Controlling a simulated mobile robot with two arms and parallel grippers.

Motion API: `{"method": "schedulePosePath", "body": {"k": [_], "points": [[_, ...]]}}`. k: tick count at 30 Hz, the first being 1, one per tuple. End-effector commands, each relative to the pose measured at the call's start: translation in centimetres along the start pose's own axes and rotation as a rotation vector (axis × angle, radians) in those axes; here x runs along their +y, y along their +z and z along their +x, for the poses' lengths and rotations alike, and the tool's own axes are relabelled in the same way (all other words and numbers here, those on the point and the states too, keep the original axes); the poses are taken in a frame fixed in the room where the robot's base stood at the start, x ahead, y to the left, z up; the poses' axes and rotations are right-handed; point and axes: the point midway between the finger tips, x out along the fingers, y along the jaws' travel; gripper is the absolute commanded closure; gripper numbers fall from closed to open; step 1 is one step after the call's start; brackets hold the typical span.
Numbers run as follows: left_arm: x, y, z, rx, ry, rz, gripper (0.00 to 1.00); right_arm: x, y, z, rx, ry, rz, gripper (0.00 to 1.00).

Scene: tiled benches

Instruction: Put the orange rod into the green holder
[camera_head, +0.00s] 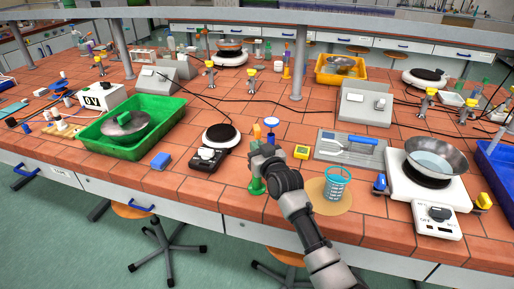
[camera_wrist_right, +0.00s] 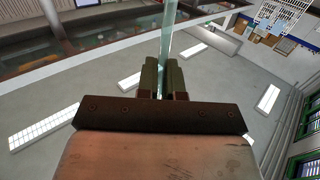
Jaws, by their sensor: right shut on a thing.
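My right gripper (camera_head: 262,158) is over the front middle of the bench, beside a small green object (camera_head: 257,187) that may be the green holder; the arm partly hides it. In the right wrist view the fingers (camera_wrist_right: 163,80) are shut on a thin, pale, glassy rod (camera_wrist_right: 166,38) that runs up out of the picture. It looks pale green there, not orange. My left gripper is not in view.
A black hot plate (camera_head: 221,134) and a green tray (camera_head: 172,103) are to the left.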

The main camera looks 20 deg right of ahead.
Motion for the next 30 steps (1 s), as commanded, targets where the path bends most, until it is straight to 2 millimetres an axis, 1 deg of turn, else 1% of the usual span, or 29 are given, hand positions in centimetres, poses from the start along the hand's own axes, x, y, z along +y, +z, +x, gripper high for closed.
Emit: {"method": "schedulePosePath", "body": {"k": [30], "points": [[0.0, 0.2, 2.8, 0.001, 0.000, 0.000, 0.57, 0.0, 4.1, 0.0, 0.000, 0.000, 0.000, 1.00]]}}
